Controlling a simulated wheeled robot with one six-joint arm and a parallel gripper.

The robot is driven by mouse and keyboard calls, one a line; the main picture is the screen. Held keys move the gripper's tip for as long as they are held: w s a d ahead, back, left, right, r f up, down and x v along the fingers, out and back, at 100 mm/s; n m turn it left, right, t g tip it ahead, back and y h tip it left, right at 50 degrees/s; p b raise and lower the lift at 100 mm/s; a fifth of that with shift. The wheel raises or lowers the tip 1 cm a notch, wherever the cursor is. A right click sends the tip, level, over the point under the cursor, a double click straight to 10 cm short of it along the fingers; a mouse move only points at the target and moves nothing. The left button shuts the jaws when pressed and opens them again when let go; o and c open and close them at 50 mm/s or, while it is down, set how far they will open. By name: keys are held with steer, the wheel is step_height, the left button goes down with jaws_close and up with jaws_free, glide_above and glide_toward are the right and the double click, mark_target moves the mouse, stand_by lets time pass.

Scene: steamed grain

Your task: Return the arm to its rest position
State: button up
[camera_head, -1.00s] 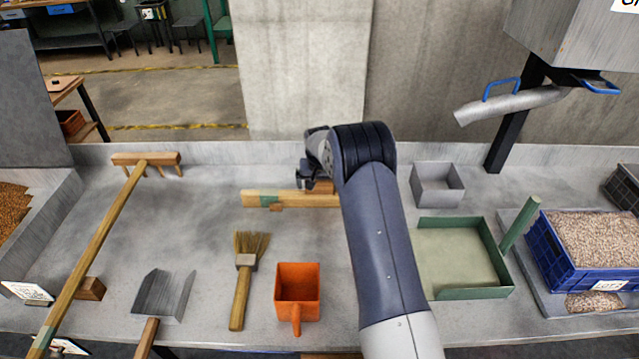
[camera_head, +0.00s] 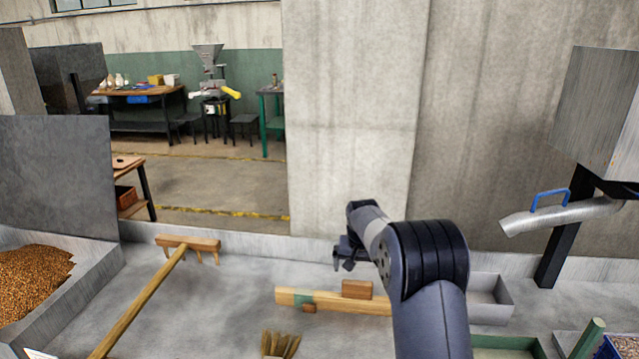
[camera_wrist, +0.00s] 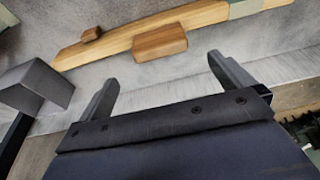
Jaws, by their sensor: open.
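My gripper (camera_head: 346,255) is raised above the back part of the grey bench, near its back wall. In the wrist view my gripper (camera_wrist: 168,82) has its two dark fingers apart, with nothing between them. My arm (camera_head: 430,290) reaches up from the bottom right and bends over toward the back. A long wooden bar (camera_head: 330,301) with a green band lies on the bench below and in front of my gripper. It also shows in the wrist view (camera_wrist: 115,45), apart from the fingers.
A wooden rake (camera_head: 188,245) lies at the left by a heap of brown grain (camera_head: 32,275). A grey box (camera_head: 492,298) sits right of my arm, below a metal spout (camera_head: 545,215). A brush (camera_head: 280,344) shows at the bottom edge.

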mark_target(358, 283)
steer(key=p+x, duration=0.1)
steer(key=x, duration=1)
steer(key=shift+r+p, duration=0.35)
steer(key=shift+p, duration=0.1)
steer(key=shift+s, duration=0.1)
steer(key=shift+f, duration=0.1)
